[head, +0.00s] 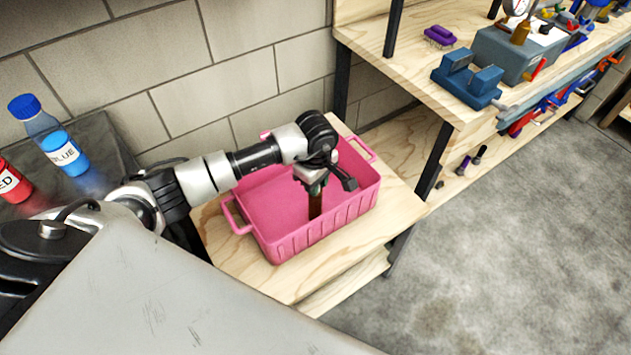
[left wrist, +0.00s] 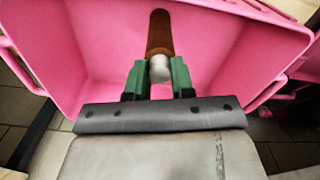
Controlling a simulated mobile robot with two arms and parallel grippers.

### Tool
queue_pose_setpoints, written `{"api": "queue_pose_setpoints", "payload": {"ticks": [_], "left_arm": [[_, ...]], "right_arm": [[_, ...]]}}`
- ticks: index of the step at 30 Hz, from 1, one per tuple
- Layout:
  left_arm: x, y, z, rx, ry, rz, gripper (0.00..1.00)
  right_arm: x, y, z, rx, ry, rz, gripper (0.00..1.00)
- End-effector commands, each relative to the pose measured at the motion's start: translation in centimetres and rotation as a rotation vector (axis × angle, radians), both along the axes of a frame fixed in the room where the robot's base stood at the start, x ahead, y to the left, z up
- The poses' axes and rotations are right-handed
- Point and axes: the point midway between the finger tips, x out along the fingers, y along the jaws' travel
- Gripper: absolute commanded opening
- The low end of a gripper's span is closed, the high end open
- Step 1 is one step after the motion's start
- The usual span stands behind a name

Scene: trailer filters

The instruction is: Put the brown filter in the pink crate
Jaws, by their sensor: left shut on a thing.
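The pink crate (head: 290,238) stands on a light wooden shelf, and it fills most of the left wrist view (left wrist: 95,45). The brown filter (head: 315,205) hangs from my left gripper (head: 318,183), over the inside of the crate. In the left wrist view the brown filter (left wrist: 160,32) shows a brown body and a pale rounded end. That end is between the green fingers of my left gripper (left wrist: 159,75), which are shut on it. I cannot tell whether the filter's lower end touches the crate floor. My right gripper is not in view.
A blue-capped bottle (head: 62,150) and a red-labelled bottle (head: 12,182) stand on a dark surface at the left. A wooden workbench (head: 400,62) with a blue vise (head: 467,78) and a purple brush (head: 440,36) is at the upper right. Grey floor is clear at the right.

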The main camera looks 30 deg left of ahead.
Motion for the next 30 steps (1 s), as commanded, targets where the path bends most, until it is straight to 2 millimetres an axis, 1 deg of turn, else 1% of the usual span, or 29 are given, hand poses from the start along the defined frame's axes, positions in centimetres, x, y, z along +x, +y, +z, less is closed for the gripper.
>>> {"api": "queue_pose_setpoints", "payload": {"ticks": [6,10,11,15,16,25,28,30], "left_arm": [[0.1,0.0,0.0,-0.001,-0.003,0.000,0.00],[0.1,0.0,-0.5,-0.001,-0.003,0.000,0.00],[0.1,0.0,-0.5,-0.001,-0.003,0.000,0.25],[0.1,0.0,-0.3,-0.001,-0.002,0.000,0.47],[0.1,0.0,-0.3,-0.001,-0.002,0.000,0.49],[0.0,0.0,-0.1,-0.001,-0.002,0.000,0.49],[0.1,0.1,0.7,0.000,-0.004,0.000,0.49],[0.2,0.1,1.9,0.000,-0.007,0.000,0.49]], "right_arm": [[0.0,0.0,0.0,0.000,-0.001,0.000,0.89],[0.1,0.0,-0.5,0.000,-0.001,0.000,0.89],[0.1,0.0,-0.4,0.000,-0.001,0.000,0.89],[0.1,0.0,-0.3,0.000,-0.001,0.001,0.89],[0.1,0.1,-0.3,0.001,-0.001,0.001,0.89],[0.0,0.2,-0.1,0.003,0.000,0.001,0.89],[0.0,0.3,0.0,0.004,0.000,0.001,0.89],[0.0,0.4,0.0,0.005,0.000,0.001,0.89]]}}
